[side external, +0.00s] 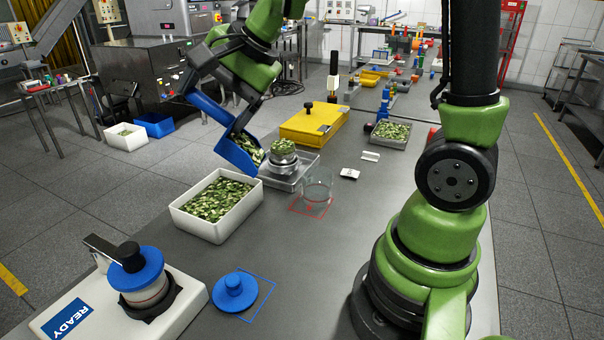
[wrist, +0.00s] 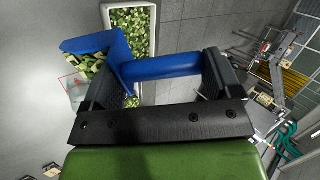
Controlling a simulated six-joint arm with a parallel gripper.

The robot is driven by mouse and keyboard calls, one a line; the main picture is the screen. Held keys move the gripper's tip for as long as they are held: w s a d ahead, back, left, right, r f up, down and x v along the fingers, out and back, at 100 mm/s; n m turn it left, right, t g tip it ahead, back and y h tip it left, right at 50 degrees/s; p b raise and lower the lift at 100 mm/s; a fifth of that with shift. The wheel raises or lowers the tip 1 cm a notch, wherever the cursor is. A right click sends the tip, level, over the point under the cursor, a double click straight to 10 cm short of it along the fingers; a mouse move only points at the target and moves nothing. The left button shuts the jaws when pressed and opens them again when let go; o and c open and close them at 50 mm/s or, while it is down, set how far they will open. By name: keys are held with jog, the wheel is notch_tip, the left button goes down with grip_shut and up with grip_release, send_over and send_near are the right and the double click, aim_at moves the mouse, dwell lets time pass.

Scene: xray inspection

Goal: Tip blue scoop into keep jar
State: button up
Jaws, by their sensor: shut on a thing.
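My gripper (wrist: 160,72) is shut on the handle of the blue scoop (side external: 236,150), which also shows in the wrist view (wrist: 103,52). In the side view my gripper (side external: 203,72) is above and left of the scale. The scoop is tilted, with green pieces in its mouth. It hangs beside a metal cup (side external: 281,160) heaped with green pieces; contact cannot be told. A clear glass jar (side external: 318,186) stands upright on a red-outlined square, right of the scoop, and looks empty. The jar shows partly in the wrist view (wrist: 77,91), beside the scoop.
The cup sits on a scale (side external: 297,178). A white bin (side external: 207,229) of green pieces stands in front. A yellow case (side external: 315,127) lies behind. A blue lid (side external: 234,292) and a blue-lidded jar on a white READY device (side external: 85,318) are nearer.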

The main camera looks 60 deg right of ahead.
jog(key=shift+w+d, duration=0.25)
jog(key=shift+w, duration=0.05)
jog(key=w+d+f+g+h, duration=0.1)
jog(key=d+f+g, duration=0.25)
jog(key=d, duration=0.55)
jog(key=w+d+f+g+h, duration=0.1)
jog(key=d+f+g, duration=0.25)
jog(key=d, duration=0.45)
jog(key=s+d+r+t+y, duration=0.1)
jog(key=s+d+t+y, duration=0.1)
jog(key=s+t, duration=0.5)
jog(key=shift+s+d+t+y, duration=0.3)
jog(key=shift+d+t+y, duration=0.1)
jog(key=shift+t, duration=1)
